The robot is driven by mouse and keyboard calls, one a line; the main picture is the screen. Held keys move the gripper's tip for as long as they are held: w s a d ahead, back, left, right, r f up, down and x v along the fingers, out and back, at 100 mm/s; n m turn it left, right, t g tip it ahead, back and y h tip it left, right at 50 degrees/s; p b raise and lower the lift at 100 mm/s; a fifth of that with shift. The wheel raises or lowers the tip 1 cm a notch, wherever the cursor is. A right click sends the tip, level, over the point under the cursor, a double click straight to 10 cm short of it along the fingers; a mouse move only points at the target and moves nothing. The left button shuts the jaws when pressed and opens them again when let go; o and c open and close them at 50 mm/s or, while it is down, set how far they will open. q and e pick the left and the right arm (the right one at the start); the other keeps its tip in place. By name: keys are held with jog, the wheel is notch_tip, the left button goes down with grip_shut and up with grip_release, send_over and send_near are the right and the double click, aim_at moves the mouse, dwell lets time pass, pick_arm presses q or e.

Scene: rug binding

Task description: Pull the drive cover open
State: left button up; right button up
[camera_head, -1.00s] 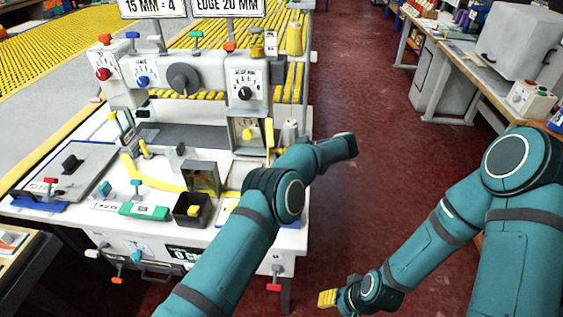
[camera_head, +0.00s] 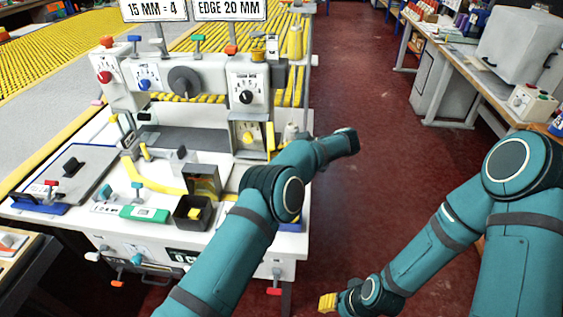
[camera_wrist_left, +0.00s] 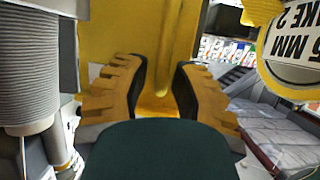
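In the left wrist view a large yellow panel, seemingly the drive cover (camera_wrist_left: 115,42), fills the upper middle. A rounded yellow handle bar (camera_wrist_left: 178,45) runs down it towards the gap between my fingers. My left gripper (camera_wrist_left: 161,82) is open, its two ridged yellow fingers apart on either side of the bar's lower end. I cannot tell whether they touch it. In the head view my left gripper is hidden, and I cannot make out the cover with certainty. My right gripper (camera_head: 327,302) hangs low over the floor, its finger gap too small to judge.
A grey cone of thread (camera_wrist_left: 28,70) stands close left of my left gripper; a round hanging tag (camera_wrist_left: 292,50) is at the right. The binding machine (camera_head: 184,82) stands on a white table (camera_head: 80,228) holding a black bin (camera_head: 193,213). The red floor (camera_head: 385,170) is clear.

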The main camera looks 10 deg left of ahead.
pick_arm(q)
notch_tip(320, 180, up, 8)
jog(key=shift+a+f, duration=0.1)
jog(key=shift+f, duration=0.05)
dwell(0.4)
